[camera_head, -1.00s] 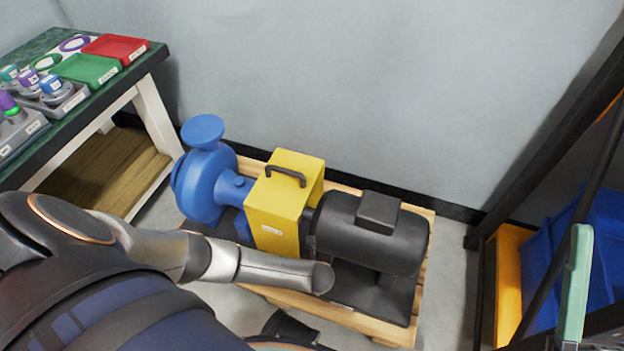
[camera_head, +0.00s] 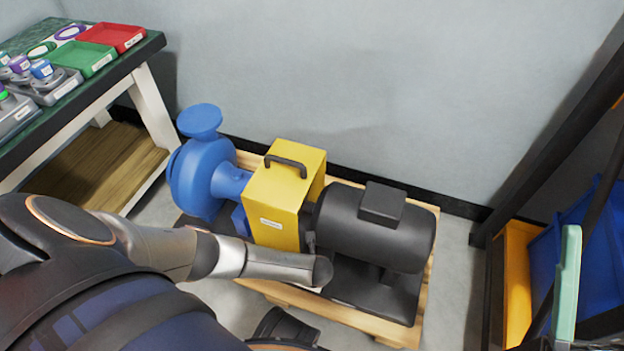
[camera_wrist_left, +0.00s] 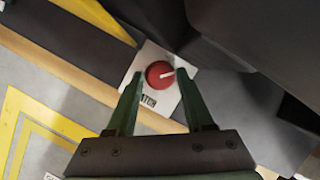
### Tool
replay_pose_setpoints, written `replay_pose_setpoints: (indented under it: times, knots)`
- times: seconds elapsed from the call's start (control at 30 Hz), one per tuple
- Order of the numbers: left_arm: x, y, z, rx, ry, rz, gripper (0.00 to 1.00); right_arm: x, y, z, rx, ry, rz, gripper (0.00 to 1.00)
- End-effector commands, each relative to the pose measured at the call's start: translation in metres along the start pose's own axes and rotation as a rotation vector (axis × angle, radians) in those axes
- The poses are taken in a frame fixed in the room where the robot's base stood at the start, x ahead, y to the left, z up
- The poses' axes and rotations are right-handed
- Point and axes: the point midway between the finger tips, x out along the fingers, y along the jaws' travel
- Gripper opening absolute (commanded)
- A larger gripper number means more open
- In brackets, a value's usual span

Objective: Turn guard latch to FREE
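The guard latch shows in the left wrist view as a round red knob (camera_wrist_left: 159,75) with a white pointer mark towards the picture's right. It sits on a white plate (camera_wrist_left: 148,55) with dark lettering, partly hidden and too small to read fully. My left gripper (camera_wrist_left: 160,74) is open and empty, its two green fingers on either side of the knob in the picture; I cannot tell whether they touch it. In the head view my left arm reaches over the pump's near side and hides the gripper and the latch. The yellow guard (camera_head: 277,213) stands between pump and motor.
The blue pump (camera_head: 203,178) and black motor (camera_head: 360,228) sit on a wooden pallet (camera_head: 345,314). A workbench (camera_head: 140,62) with trays is at left. A dark frame and blue bin (camera_head: 560,260) are at right.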

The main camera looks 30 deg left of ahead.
Motion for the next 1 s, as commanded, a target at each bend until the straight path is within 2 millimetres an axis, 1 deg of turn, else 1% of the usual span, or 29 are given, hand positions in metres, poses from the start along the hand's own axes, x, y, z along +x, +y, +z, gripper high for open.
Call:
replay_pose_setpoints:
  times: [0.03,0.07,0.43,0.77,1.0]
  knots:
    - [-0.0001,-0.0001,-0.0001,0.0,0.0,0.0,0.45,0.0001,0.0002,-0.0001,0.0,0.001,0.0,0.54]
    - [-0.0001,-0.0001,-0.0001,0.0,0.0,0.0,0.42,0.0001,0.0002,-0.0001,0.0,0.001,0.0,0.54]
    - [0.0,0.0,-0.0002,0.0,0.0,0.0,0.0,-0.0004,0.0004,0.0001,-0.005,0.001,-0.005,0.54]
    - [-0.0005,0.0004,0.0,0.013,0.001,-0.005,0.0,0.0003,0.0005,-0.0007,-0.007,0.001,-0.009,0.54]
    - [-0.0017,0.0013,0.0007,0.106,0.004,-0.043,0.0,0.0052,0.0037,-0.0064,0.0,0.003,-0.005,0.54]
